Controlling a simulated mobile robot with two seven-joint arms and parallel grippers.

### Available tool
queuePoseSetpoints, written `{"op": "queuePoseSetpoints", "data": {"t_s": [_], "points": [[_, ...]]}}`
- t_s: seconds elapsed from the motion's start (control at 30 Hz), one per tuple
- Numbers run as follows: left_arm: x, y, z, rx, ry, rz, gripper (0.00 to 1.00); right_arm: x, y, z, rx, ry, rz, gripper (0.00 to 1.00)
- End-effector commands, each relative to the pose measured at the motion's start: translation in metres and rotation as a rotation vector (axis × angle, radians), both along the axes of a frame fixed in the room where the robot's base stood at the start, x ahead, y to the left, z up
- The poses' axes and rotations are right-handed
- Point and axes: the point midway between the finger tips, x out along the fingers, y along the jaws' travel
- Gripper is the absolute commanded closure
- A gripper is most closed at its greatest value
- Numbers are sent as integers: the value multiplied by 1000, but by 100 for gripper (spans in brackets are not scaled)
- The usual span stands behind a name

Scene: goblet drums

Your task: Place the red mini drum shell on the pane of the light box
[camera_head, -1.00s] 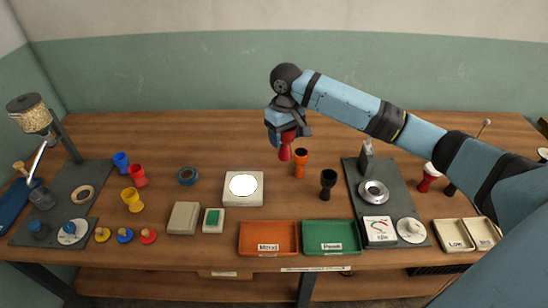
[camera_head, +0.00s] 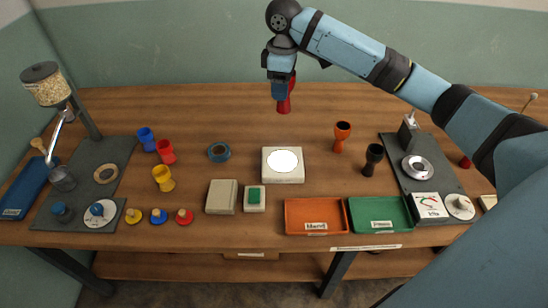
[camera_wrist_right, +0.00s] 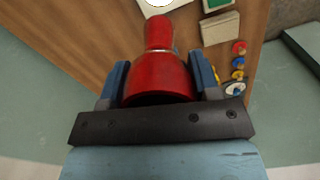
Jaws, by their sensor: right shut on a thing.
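My right gripper (camera_head: 283,92) is shut on the red mini drum shell (camera_head: 284,104), holding it in the air behind the light box (camera_head: 283,177). In the right wrist view the red shell (camera_wrist_right: 160,75) sits between the two blue fingers (camera_wrist_right: 160,85), its narrow end pointing away from the gripper. The light box is a pale square block with a bright round pane (camera_head: 284,161), which is bare. Part of the pane (camera_wrist_right: 160,2) shows at the top of the right wrist view. My left gripper is not in view.
An orange shell (camera_head: 342,137) and a black shell (camera_head: 373,159) stand right of the light box. Orange (camera_head: 313,230) and green trays (camera_head: 381,228) lie in front.

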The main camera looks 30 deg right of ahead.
Motion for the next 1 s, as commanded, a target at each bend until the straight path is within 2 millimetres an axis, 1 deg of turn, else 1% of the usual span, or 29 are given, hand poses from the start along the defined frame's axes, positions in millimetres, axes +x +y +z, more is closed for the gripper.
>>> {"op": "queuePoseSetpoints", "data": {"t_s": [0.07,0.17,0.2,0.4,0.5,0.6,0.7,0.87,1.0], "points": [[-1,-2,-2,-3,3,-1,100,-1,0,-12,-1,4,5,67],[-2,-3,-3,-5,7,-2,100,-1,-1,-35,-1,6,4,67],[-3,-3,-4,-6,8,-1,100,-1,-1,-46,-1,7,4,67],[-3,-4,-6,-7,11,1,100,-1,-1,-100,-1,6,3,67],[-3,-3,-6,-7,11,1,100,-1,-1,-124,-1,5,4,67],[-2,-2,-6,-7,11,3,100,-1,-1,-142,-1,2,3,67],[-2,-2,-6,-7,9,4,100,-1,-1,-152,-1,1,2,67],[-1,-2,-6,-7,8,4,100,-1,-1,-162,-1,2,3,67],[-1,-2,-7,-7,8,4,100,-1,-1,-183,-1,4,2,67]]}}
